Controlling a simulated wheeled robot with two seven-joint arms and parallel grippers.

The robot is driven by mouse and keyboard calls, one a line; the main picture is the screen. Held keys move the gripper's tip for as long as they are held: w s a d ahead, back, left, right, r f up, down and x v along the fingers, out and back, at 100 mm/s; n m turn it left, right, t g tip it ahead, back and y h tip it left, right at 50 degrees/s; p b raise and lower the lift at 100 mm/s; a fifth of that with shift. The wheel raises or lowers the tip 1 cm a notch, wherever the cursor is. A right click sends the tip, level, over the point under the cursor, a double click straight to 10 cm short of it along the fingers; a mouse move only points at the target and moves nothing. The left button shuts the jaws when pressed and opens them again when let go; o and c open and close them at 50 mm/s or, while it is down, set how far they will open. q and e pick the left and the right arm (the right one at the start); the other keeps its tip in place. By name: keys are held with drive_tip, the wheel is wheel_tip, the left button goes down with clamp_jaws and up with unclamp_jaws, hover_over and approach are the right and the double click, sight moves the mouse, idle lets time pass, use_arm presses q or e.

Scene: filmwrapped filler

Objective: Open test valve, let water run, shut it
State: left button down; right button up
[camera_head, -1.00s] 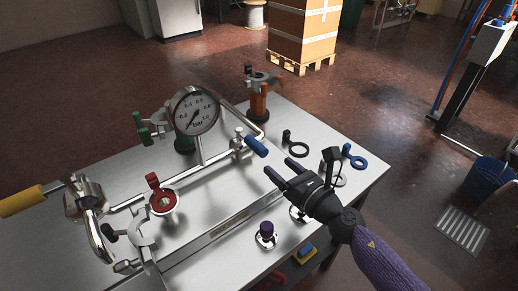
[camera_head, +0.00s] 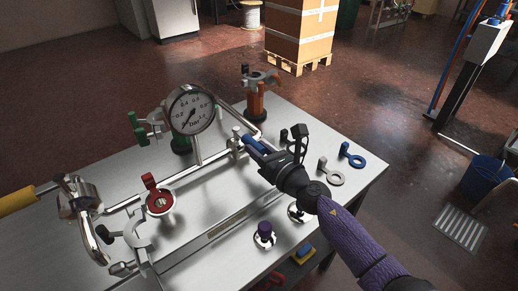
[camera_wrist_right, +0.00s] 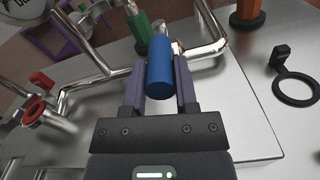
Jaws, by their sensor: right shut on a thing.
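The test valve's blue handle (camera_wrist_right: 160,68) sits between the two fingers of my right gripper (camera_wrist_right: 160,85) in the right wrist view. In the head view my right gripper (camera_head: 262,150) is shut on this blue handle (camera_head: 252,143), at the right part of the steel pipework. The valve body (camera_head: 236,141) is just left of the handle. The round pressure gauge (camera_head: 192,110) stands above the pipe, marked in bar. I see no water running in these frames. My left gripper is not in view.
The steel table (camera_head: 255,250) carries a red ring clamp (camera_head: 160,201), a purple-capped fitting (camera_head: 264,232), a grey ring tag (camera_head: 331,175) and a blue ring tag (camera_head: 351,157). An orange-bodied fitting (camera_head: 256,102) stands at the back. A blue bucket (camera_head: 487,175) and floor grate (camera_head: 461,230) lie right.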

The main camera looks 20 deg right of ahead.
clamp_jaws()
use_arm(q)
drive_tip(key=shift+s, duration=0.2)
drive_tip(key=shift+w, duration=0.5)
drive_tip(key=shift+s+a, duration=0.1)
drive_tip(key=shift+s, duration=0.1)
